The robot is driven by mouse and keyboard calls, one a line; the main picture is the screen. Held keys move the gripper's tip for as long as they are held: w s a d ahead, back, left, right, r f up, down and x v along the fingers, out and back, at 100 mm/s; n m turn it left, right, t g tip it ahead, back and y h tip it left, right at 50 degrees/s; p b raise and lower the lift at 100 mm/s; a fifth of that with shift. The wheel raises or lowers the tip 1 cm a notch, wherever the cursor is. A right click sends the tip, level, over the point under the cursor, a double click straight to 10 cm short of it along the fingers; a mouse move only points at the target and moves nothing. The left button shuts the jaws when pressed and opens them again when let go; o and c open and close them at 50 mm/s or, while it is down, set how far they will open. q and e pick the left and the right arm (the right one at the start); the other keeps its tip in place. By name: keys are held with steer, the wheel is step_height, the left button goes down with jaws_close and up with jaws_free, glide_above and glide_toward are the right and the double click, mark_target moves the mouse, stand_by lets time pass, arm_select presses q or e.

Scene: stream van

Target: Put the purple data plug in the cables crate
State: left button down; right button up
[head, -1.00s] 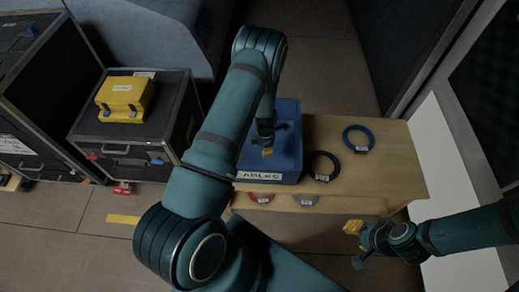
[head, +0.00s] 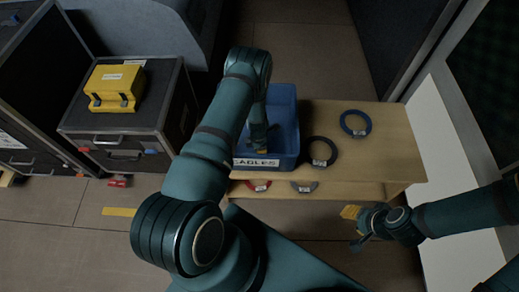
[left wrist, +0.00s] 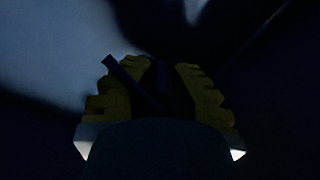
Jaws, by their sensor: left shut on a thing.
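The blue cables crate (head: 290,150), with a white label on its front wall, stands on the wooden bench. My left gripper (head: 262,150) reaches down inside the crate's outline, near the labelled wall. In the left wrist view, the yellow fingers of my left gripper (left wrist: 160,95) are shut on a dark purplish thing, taken as the purple data plug (left wrist: 133,82). That view is very dark and the plug's shape is unclear. In the head view the plug is hidden. My right gripper (head: 350,212) hangs in front of the bench's right end, and its jaw gap is not clear.
A black cable ring (head: 333,152) and a blue ring (head: 368,124) lie on the wooden bench (head: 400,160) right of the crate. A red ring (head: 258,186) and a grey ring (head: 304,187) lie on the lower shelf. A yellow case (head: 117,82) sits on a black flight case (head: 160,112) at left.

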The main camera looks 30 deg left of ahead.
arm_select(q)
steer(key=shift+f, duration=0.1)
steer(key=c, duration=1)
jaws_free()
steer(key=shift+c, duration=0.2)
